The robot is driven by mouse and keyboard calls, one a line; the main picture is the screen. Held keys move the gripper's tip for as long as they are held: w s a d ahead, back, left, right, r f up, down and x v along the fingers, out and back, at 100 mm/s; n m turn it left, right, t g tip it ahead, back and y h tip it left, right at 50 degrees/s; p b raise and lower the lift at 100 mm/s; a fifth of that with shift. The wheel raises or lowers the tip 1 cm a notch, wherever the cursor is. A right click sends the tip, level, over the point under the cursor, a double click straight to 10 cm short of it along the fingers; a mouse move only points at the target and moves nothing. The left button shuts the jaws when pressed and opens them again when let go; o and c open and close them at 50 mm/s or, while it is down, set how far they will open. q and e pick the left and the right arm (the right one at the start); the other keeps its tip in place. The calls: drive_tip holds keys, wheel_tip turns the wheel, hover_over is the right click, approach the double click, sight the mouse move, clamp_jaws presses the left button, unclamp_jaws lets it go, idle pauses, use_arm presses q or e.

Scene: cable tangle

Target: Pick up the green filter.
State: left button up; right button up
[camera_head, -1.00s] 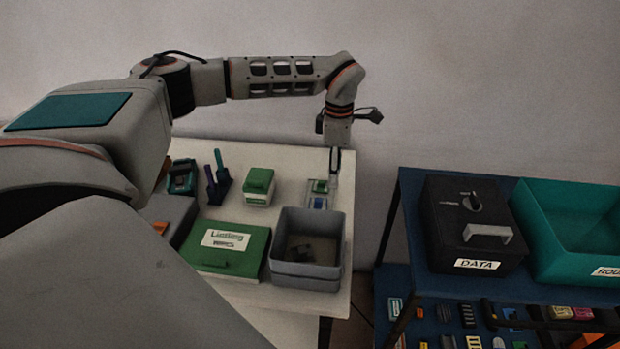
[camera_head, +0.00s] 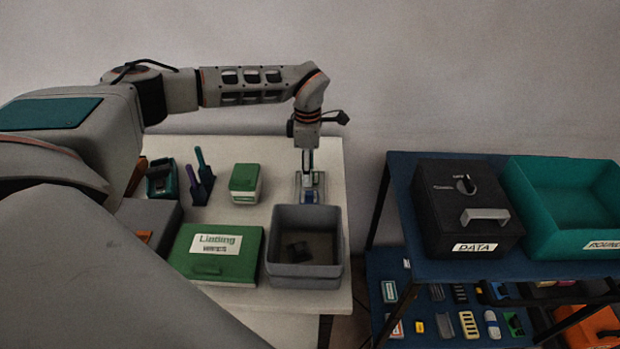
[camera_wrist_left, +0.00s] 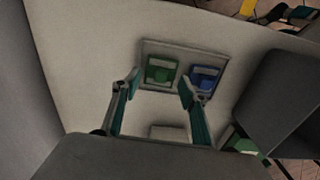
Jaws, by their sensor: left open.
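The green filter (camera_wrist_left: 161,70) sits beside a blue block (camera_wrist_left: 204,78) on a small grey tray (camera_wrist_left: 184,50) in the left wrist view. My left gripper (camera_wrist_left: 159,84) is open and empty, with its fingertips on either side of the green filter in that picture. The right finger partly overlaps the gap between green and blue. I cannot tell the height of the fingertips above the filter. In the head view my left gripper (camera_head: 307,172) points down over the tray (camera_head: 322,188) at the back right of the white table. The green filter is mostly hidden there behind the fingers.
A grey bin (camera_head: 330,277) stands just in front of the tray. A green-lidded box (camera_head: 246,178), a tool holder (camera_head: 201,190) and a green case (camera_head: 190,262) stand left. A blue shelf (camera_head: 405,225) with a DATA box (camera_head: 465,215) and teal bin (camera_head: 565,215) stands right.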

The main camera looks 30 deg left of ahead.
use_arm(q)
drive_tip(key=shift+f, duration=0.4)
drive_tip(key=c, duration=0.5)
drive_tip(key=shift+r, duration=0.1)
